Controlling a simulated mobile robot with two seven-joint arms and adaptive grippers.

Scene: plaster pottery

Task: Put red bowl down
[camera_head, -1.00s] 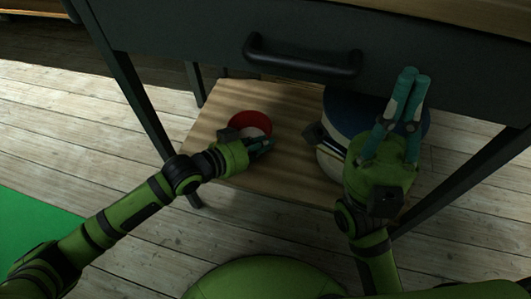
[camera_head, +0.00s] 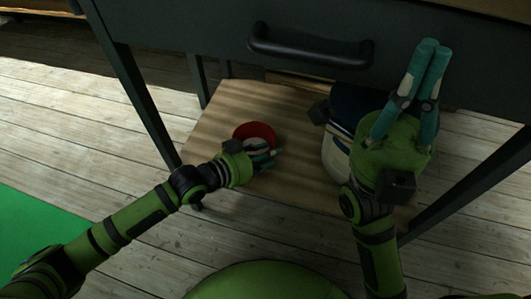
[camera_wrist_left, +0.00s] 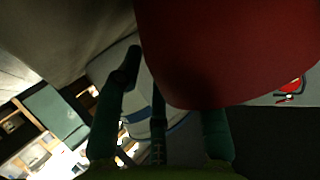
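The red bowl (camera_head: 257,133) is over the wooden lower shelf under the drawer, its open side facing up towards the head camera. I cannot tell whether it touches the shelf. My left gripper (camera_head: 268,158) is at the bowl's near side, with its fingers apart.
The wooden shelf (camera_head: 215,120) has bare room left of and in front of the bowl. A blue and white pot (camera_head: 337,155) stands on its right, partly behind my right arm. The drawer front with its black handle (camera_head: 310,48) overhangs the shelf. Dark table legs (camera_head: 140,90) flank it.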

